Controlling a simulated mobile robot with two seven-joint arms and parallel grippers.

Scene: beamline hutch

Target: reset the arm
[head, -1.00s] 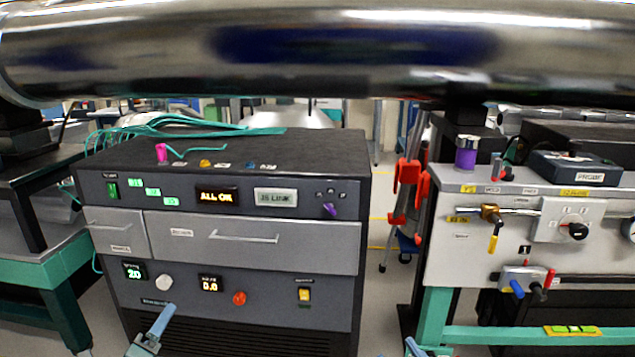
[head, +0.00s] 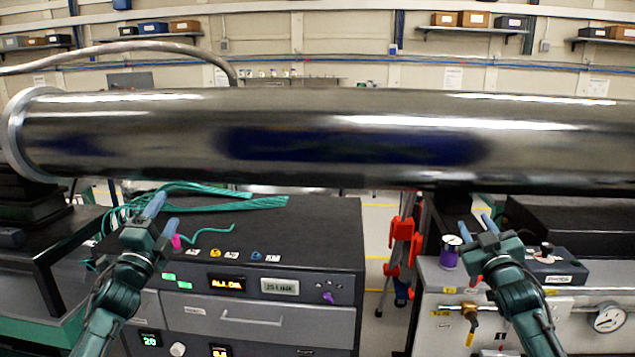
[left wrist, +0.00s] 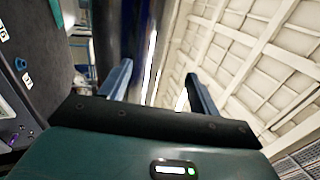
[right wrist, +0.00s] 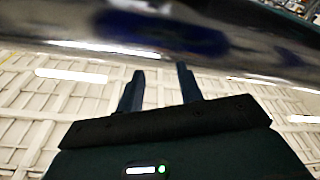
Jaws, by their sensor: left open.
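My left gripper (head: 163,215) is open and empty, raised over the left part of the dark instrument cabinet (head: 325,222), below the big metal pipe. In the left wrist view its two fingers (left wrist: 158,75) stand apart with nothing between them. My right gripper (head: 475,224) is raised in front of the right bench, beside a purple-banded cylinder (head: 450,254). In the right wrist view its fingers (right wrist: 159,72) are apart, closer together than the left ones, and hold nothing.
A large shiny pipe (head: 300,140) runs across the view just beyond both grippers. The cabinet's top carries green cables (head: 200,190) and a pink item (head: 176,241). A red-and-grey stand (head: 402,245) occupies the gap between cabinet and right bench (head: 430,310).

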